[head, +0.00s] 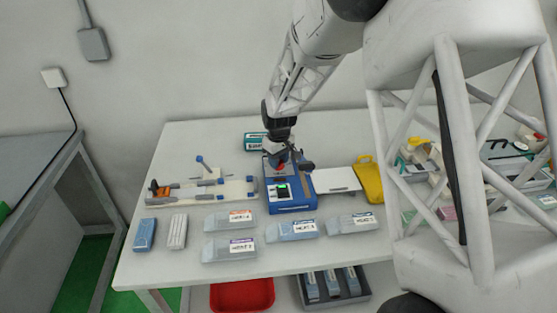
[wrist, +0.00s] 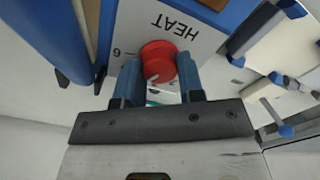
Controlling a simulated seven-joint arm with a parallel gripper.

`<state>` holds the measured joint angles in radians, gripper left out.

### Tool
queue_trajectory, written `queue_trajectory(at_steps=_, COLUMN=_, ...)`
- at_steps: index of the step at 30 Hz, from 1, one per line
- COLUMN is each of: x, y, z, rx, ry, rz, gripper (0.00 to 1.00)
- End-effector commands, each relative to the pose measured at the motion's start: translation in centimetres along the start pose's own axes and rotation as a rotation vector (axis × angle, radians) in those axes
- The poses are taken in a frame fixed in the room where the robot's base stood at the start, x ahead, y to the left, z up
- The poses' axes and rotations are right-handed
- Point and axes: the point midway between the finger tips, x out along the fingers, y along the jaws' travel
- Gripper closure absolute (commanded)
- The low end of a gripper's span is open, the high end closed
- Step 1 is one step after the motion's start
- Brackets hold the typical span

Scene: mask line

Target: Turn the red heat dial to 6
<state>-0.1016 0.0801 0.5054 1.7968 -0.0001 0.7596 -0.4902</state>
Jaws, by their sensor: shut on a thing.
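The red heat dial (wrist: 158,62) sits on a light panel (wrist: 205,48) of the blue machine (head: 291,208), under the word HEAT, which reads upside down in the wrist view. A tick and a number that looks like 6 show just left of the dial. A small pale mark shows on the dial's lower side. My gripper (wrist: 160,80) is shut on the dial, one blue finger on each side. In the head view my gripper (head: 282,159) is over the machine's top and the dial is a small red spot (head: 281,167). The dial's other numbers are hidden.
Several labelled clear boxes (head: 229,249) stand in front of the machine. A jig with blue handles (head: 200,190) is at its left, a white plate (head: 335,181) and a yellow tray (head: 369,183) at its right. A red bin (head: 242,295) is below the table.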

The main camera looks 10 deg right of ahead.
Motion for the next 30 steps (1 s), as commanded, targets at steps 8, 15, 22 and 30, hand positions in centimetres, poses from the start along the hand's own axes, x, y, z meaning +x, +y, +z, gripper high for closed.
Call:
queue_trajectory(at_steps=8, x=-0.1, y=0.0, z=-0.1, rx=-0.001, ry=0.002, rz=0.001, gripper=0.55)
queue_trajectory(at_steps=15, x=-0.1, y=0.0, z=0.0, rx=-0.001, ry=0.001, rz=0.000, gripper=0.39)
queue_trajectory(at_steps=22, x=-0.2, y=0.0, z=0.0, rx=-0.001, ry=0.001, rz=0.000, gripper=0.39)
queue_trajectory(at_steps=30, x=-2.2, y=0.0, z=-0.1, rx=-0.002, ry=0.002, rz=0.001, gripper=0.39)
